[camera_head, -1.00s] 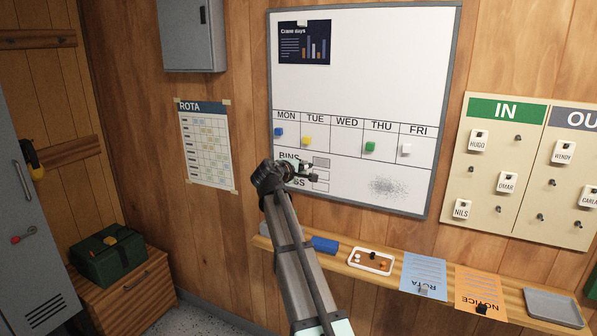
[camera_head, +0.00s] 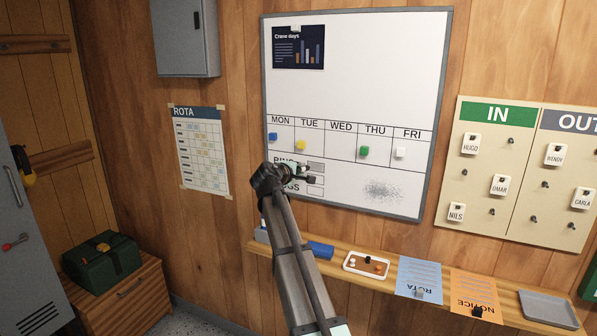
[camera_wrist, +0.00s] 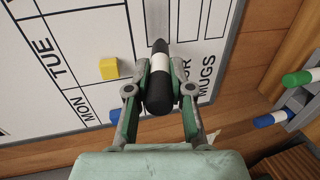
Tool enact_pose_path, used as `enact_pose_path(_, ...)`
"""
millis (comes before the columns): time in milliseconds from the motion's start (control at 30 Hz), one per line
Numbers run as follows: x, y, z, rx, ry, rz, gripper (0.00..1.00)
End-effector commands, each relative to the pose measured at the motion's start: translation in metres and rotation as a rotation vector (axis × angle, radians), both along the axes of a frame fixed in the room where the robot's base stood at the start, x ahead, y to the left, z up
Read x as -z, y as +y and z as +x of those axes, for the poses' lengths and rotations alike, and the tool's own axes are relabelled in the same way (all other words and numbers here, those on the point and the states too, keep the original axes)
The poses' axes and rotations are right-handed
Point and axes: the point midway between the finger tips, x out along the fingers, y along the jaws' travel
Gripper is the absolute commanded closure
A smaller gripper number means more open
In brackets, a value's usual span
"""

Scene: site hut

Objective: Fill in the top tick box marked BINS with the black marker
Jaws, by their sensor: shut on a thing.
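The black marker (camera_wrist: 158,88) is held between the fingers of my gripper (camera_wrist: 160,92), its tip pointing at the whiteboard (camera_head: 350,75). The top tick box (camera_head: 316,166), in the BINS row, looks grey inside; in the wrist view the grey box (camera_wrist: 158,18) lies just beyond the marker tip. I cannot tell whether the tip touches the board. My gripper (camera_head: 300,172) covers part of the BINS label and the row below in the head view. The lower box (camera_head: 315,191), beside MUGS, looks white inside. The middle box is partly hidden.
A ledge (camera_head: 340,265) below the board carries a blue eraser-like block (camera_head: 320,249), a small tray (camera_head: 367,263) and papers. A yellow magnet (camera_wrist: 108,69) sits on the board.

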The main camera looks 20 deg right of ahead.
Motion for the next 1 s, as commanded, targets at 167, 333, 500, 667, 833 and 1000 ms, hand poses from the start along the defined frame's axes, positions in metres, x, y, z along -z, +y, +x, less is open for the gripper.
enact_pose_path(167, 0.000, -0.001, 0.001, 0.000, 0.000, 0.000, 1.00)
enact_pose_path(333, 0.000, -0.002, 0.002, 0.000, 0.000, 0.000, 1.00)
enact_pose_path(500, 0.000, -0.005, 0.004, 0.000, 0.000, 0.000, 1.00)
enact_pose_path(667, 0.000, -0.007, 0.006, 0.000, 0.000, 0.000, 1.00)
enact_pose_path(833, 0.000, -0.009, 0.008, 0.000, 0.000, 0.000, 1.00)
enact_pose_path(1000, 0.000, -0.011, 0.009, 0.000, 0.000, 0.000, 1.00)
